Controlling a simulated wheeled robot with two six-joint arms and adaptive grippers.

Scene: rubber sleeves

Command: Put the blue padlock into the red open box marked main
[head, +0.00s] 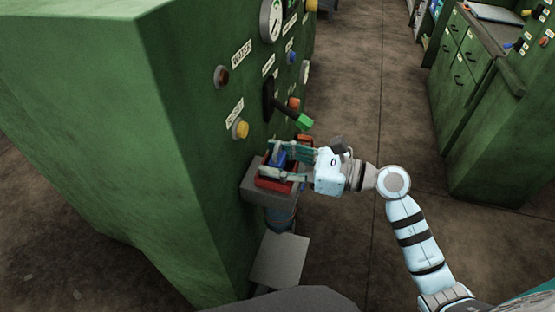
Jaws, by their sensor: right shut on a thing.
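My right gripper (272,160) reaches in from the right and is shut on the blue padlock (278,156). The padlock is small and partly hidden by the fingers. The red open box (277,186) sits on a grey ledge at the green cabinet's side, directly below the gripper in the picture. The padlock overlaps the box's opening; I cannot tell whether it is inside or just above it. Any marking on the box is too small to read. My left gripper is not in view.
The green cabinet (90,110) fills the left, with a lever with a green handle (304,121), a yellow button (240,129) and a gauge (271,18). The grey ledge (251,185) is small. Open brown floor (370,100) lies between it and more green cabinets (505,130).

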